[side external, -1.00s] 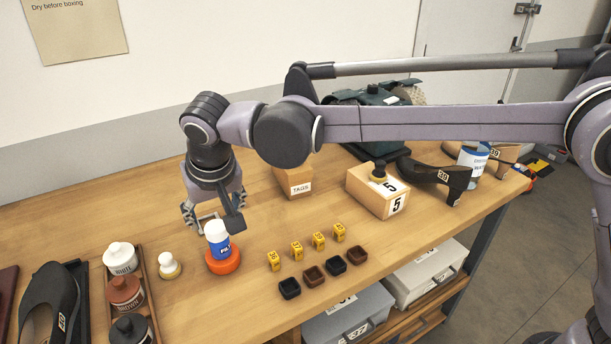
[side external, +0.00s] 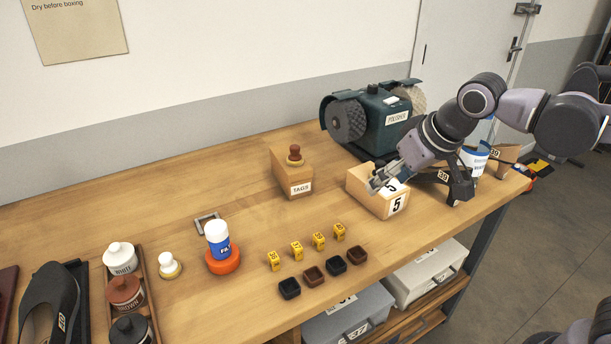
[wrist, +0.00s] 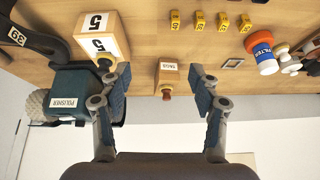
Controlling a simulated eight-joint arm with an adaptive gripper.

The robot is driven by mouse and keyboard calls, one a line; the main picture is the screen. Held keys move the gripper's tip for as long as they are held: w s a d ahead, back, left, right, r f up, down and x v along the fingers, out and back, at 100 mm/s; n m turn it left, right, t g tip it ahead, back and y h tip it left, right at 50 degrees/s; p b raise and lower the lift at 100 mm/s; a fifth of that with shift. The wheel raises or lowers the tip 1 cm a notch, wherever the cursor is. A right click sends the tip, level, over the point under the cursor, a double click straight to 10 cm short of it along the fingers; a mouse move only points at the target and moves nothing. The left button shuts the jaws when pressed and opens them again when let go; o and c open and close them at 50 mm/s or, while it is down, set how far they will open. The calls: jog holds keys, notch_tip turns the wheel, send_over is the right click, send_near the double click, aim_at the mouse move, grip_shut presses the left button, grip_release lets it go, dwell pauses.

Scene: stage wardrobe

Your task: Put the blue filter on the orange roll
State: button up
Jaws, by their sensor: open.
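The blue filter (side external: 217,238) is a white cylinder with a blue label. It stands upright on the orange roll (side external: 224,263) on the bench, left of centre in the side view. In the wrist view the filter (wrist: 262,44) and the roll (wrist: 268,64) show at the right, apart from my fingers. My gripper (side external: 378,184) is over at the right, at the wooden block marked 5 (side external: 368,203). The wrist view shows my gripper (wrist: 160,88) open with nothing held between its fingers. The block's dark knob (wrist: 104,63) is close to the left finger.
A TAGS block (side external: 292,180) with a brown knob stands mid-bench. Several yellow number tags (side external: 297,251) and dark cups (side external: 314,276) lie in front. A grey metal frame (side external: 207,222) lies behind the filter. A polisher (side external: 375,120) and shoe (side external: 455,183) crowd my gripper.

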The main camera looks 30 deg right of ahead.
jog(key=s+d+f+t, duration=0.1)
jog(key=s+d+f, duration=0.5)
jog(key=s+d, duration=0.1)
jog(key=shift+s+d+h, duration=0.2)
jog(key=shift+s+h, duration=0.1)
jog(key=shift+s, duration=0.5)
